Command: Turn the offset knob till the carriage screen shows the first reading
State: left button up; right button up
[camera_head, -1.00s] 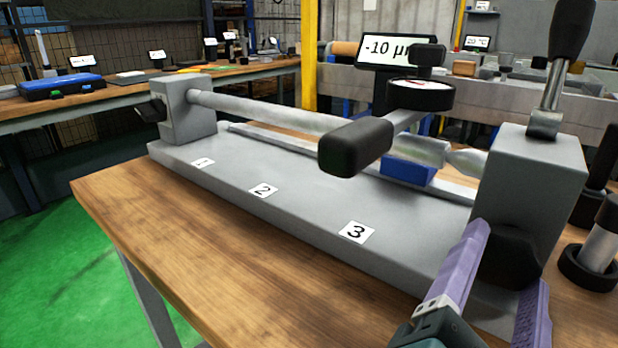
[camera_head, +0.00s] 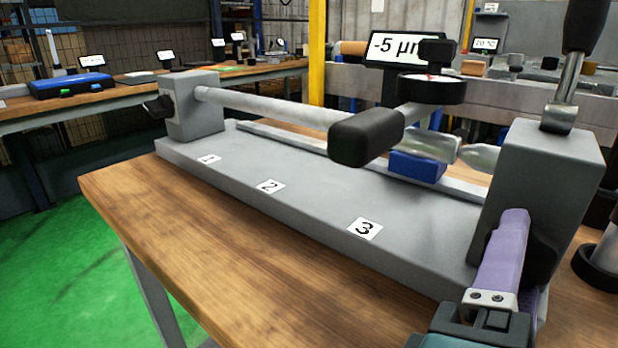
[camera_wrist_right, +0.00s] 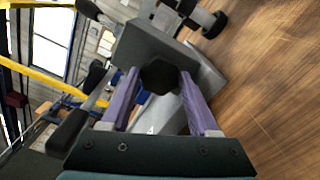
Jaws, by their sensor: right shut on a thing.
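The dark offset knob (camera_head: 543,262) is on the front of the grey block (camera_head: 545,165) at the right end of the machine. My right gripper (camera_wrist_right: 158,76), with purple fingers, is shut on this knob. In the right wrist view the knob (camera_wrist_right: 158,78) is between the two fingertips; in the head view a finger partly hides it. The carriage screen (camera_head: 392,47) reads -5 µm, with its right edge partly covered by a black knob. The carriage has a blue base (camera_head: 416,166) under a round dial (camera_head: 431,89). My left gripper is not in view.
A long grey bar (camera_head: 270,106) runs above the machine bed (camera_head: 310,195), which has labels 1, 2 and 3. A black-handled lever (camera_head: 584,28) rises from the right block. The wooden bench (camera_head: 200,235) is clear in front.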

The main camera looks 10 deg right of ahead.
dwell(0.4)
jog(key=o, duration=1.4)
jog(key=shift+c, duration=0.2)
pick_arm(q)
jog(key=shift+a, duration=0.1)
